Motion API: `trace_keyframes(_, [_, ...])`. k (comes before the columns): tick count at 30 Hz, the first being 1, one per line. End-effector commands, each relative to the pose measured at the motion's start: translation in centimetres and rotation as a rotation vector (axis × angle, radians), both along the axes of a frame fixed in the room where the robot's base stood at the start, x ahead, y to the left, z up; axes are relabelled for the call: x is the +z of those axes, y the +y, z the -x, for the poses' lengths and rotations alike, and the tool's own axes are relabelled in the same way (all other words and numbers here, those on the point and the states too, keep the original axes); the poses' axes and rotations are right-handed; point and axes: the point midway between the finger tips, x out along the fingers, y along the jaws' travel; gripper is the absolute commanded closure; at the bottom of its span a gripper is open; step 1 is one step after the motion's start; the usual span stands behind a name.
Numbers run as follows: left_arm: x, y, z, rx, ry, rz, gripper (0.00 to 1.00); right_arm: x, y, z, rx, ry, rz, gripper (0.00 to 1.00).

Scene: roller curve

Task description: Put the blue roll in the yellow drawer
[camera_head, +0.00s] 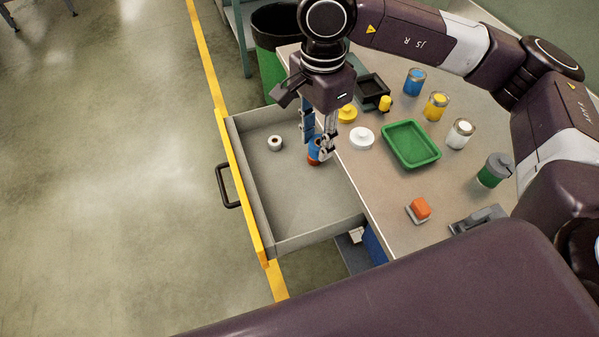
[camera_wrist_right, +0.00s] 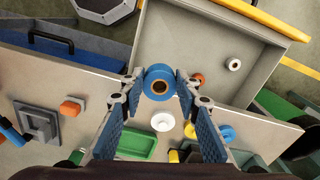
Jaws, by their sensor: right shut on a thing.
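The yellow-fronted drawer (camera_head: 240,190) is pulled open at the left of the bench; its grey inside and yellow edge also show in the wrist view (camera_wrist_right: 264,20). My right gripper (camera_head: 320,150) points down and is shut on the blue roll (camera_head: 313,147). In the wrist view the blue roll (camera_wrist_right: 148,81), with an orange core, sits between the fingertips of that gripper (camera_wrist_right: 160,84). It is seen over the drawer's side near the bench edge; its exact height is unclear. A white roll (camera_head: 275,143) and an orange roll (camera_wrist_right: 198,79) are inside the drawer. My left gripper is not in view.
The bench (camera_head: 375,185) carries a green tray (camera_head: 411,146), a white round piece (camera_head: 361,138), several cans and an orange block (camera_head: 420,208). A blue drawer (camera_wrist_right: 75,58) is beside the yellow one. The drawer's front half is mostly free.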

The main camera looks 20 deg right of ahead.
Motion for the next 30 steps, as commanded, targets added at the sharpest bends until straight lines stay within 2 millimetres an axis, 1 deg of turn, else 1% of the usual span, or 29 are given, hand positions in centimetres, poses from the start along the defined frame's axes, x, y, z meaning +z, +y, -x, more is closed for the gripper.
trace_keyframes(3, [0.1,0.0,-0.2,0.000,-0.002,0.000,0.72,-0.6,0.5,-0.4,-0.234,0.002,-0.002,0.92])
trace_keyframes(15, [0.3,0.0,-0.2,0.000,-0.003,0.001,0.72,-2.8,1.6,-1.4,-1.060,0.004,-0.001,0.92])
trace_keyframes(30, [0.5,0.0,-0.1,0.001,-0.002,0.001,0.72,-5.8,2.5,-1.9,-2.116,0.004,0.003,0.92])
